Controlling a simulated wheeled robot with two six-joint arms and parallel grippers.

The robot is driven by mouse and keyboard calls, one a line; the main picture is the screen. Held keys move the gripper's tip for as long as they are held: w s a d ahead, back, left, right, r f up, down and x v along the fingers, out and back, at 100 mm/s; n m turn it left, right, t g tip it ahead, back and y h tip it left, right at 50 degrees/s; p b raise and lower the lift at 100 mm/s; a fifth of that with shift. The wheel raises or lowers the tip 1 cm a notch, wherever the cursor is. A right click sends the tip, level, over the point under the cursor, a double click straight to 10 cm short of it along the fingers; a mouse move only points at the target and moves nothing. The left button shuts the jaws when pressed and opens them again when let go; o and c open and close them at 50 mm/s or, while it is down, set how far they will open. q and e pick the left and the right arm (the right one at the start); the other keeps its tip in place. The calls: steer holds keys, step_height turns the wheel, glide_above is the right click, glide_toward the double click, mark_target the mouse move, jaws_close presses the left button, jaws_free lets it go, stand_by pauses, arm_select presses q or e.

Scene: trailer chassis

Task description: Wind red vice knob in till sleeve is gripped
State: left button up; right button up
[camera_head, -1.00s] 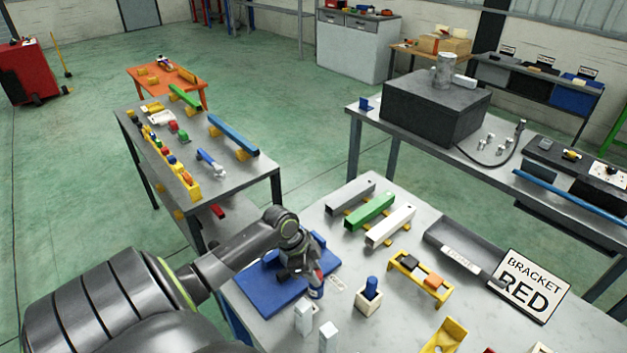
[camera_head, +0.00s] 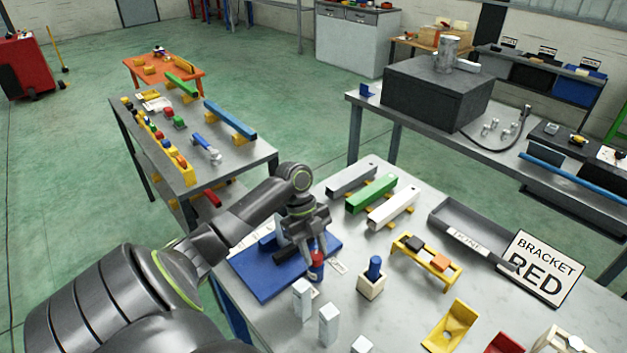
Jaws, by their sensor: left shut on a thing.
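The blue vice (camera_head: 262,279) sits on the near grey bench, its upper part largely covered by my left arm. The red knob (camera_head: 317,261) is at its right front side, with a blue part under it. My left gripper (camera_head: 316,252) points down and is shut on the red knob. I cannot make out a sleeve in the vice jaws, as my gripper and wrist hide that area. My right gripper is out of view.
A wooden block with a blue peg (camera_head: 374,268) and white blocks (camera_head: 303,298) stand close to the knob. Behind are grey, green and white bars (camera_head: 371,194). A yellow rack (camera_head: 426,262), a grey tray (camera_head: 463,228) and a "BRACKET RED" sign (camera_head: 541,268) are to the right.

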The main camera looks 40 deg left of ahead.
arm_select(q)
steer(key=shift+f+m+g+b, duration=0.1)
steer(key=shift+m+g+b, duration=0.3)
steer(key=shift+m, duration=0.4)
steer(key=shift+d, duration=0.1)
steer(key=o, duration=1)
